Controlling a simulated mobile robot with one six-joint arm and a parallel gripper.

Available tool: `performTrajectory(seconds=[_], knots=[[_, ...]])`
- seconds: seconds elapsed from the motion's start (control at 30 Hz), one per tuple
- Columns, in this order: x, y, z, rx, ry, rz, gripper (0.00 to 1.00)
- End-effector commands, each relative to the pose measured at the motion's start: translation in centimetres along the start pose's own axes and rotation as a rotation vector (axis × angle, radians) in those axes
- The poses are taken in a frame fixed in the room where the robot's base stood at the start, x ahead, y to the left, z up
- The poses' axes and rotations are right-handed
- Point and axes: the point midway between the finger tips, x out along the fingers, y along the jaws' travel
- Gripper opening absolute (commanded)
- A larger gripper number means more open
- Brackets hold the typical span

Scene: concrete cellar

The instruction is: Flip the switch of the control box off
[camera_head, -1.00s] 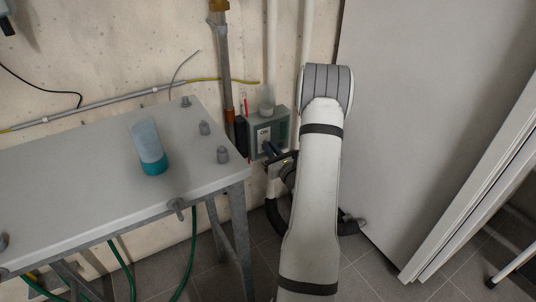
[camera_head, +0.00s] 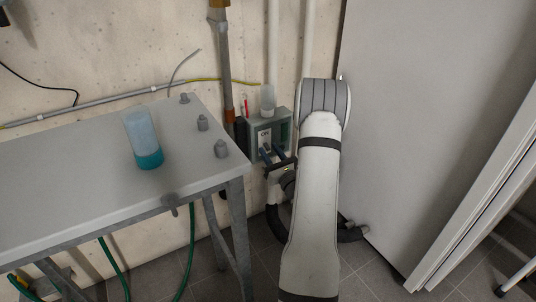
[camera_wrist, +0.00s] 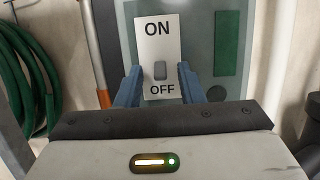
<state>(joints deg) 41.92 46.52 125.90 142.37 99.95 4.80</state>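The control box (camera_head: 283,130) is a grey-green box on the wall, right of the table. In the wrist view its white ON/OFF plate (camera_wrist: 157,40) faces me, with a small grey switch (camera_wrist: 160,70) between the words, just above OFF. My gripper (camera_wrist: 160,80) is in front of the plate. Its two blue fingers are apart, one on each side of the plate's lower part, with nothing seen held between them. Whether they touch the box I cannot tell. In the head view my gripper (camera_head: 273,154) is at the box's front, partly hidden by my arm.
A clear container (camera_head: 267,99) stands on the box. A large grey panel (camera_head: 420,110) is on the right. A green hose (camera_wrist: 28,80) hangs left of the box.

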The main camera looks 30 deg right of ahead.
Motion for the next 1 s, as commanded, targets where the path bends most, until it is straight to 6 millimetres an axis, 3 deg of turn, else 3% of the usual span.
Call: performTrajectory(seconds=[0.27, 0.7, 1.0], knots=[[-0.4, -0.1, 0.0, 0.000, 0.002, -0.001, 0.35], [-6.8, -0.1, 0.1, 0.001, 0.003, -0.003, 0.35], [-7.8, 0.0, -0.1, 0.000, 0.000, 0.000, 0.35]])
